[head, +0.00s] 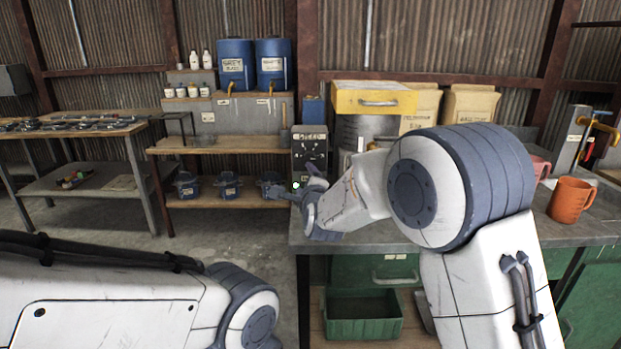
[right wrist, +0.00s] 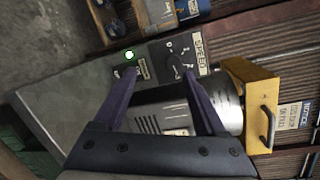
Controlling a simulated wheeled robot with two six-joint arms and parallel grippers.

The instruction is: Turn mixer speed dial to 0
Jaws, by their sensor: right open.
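The mixer's dark control box (head: 309,146) stands at the left end of the grey workbench, with a SPEED label on top. Its black speed dial (right wrist: 175,66) has pale marks around it; the dial setting is too small to read. My left gripper is out of view.
A lit green lamp (right wrist: 129,55) is on the panel. A metal drum with a yellow drawer box (head: 372,100) stands right of the control box. Orange mug (head: 571,199) sits at the bench's right. A green bin (head: 363,314) is below. Shelves with blue containers (head: 235,64) are behind.

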